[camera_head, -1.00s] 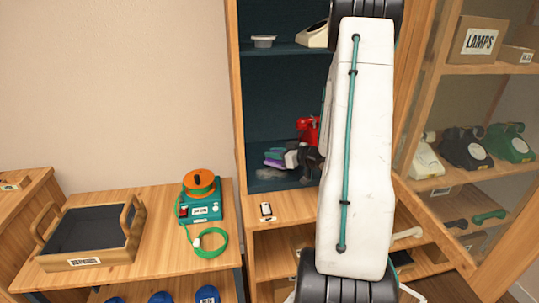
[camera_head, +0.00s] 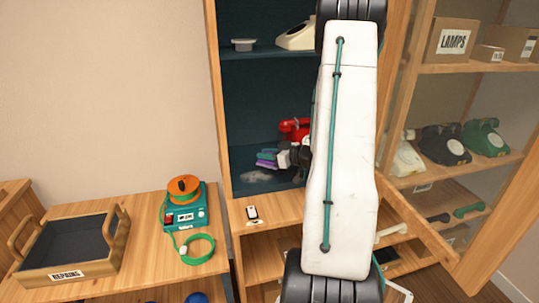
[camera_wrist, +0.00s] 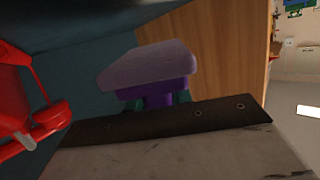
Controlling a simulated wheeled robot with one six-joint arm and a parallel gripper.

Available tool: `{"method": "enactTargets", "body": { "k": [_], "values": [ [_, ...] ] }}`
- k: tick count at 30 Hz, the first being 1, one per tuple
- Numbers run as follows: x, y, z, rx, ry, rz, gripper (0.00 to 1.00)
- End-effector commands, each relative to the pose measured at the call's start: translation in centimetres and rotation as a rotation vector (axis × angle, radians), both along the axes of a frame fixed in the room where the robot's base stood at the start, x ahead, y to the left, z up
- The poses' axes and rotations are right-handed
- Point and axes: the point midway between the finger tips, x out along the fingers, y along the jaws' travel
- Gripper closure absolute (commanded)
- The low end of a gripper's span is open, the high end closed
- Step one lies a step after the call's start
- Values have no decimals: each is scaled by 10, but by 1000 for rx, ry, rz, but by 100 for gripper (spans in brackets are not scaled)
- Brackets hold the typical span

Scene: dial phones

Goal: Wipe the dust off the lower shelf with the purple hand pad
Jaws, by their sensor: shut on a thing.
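The purple hand pad (camera_head: 265,163) is in the cabinet's lower compartment, at its left. My gripper (camera_head: 285,158) is shut on it. In the wrist view the pad (camera_wrist: 150,68) shows a broad pale lavender face and a darker purple grip between my fingertips (camera_wrist: 157,99). The lower shelf (camera_head: 238,188) is dark teal. A grey patch of dust (camera_head: 255,177) lies on it, just below the pad in the picture. I cannot tell whether the pad touches the shelf. My arm hides the shelf's right part.
A red dial phone (camera_head: 294,127) stands behind my gripper and is close at left in the wrist view (camera_wrist: 30,100). The cabinet's left post (camera_head: 216,120) stands left of the pad. A small white device (camera_head: 252,212) lies on the front ledge. An upper shelf (camera_head: 262,52) is above.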

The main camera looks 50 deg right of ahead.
Motion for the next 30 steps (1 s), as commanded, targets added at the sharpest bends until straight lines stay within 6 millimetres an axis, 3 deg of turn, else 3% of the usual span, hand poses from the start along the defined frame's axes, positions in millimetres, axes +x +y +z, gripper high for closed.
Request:
{"method": "enactTargets", "body": {
  "k": [30],
  "values": [
    [39,51,4,1,0,-1,100]
  ]
}}
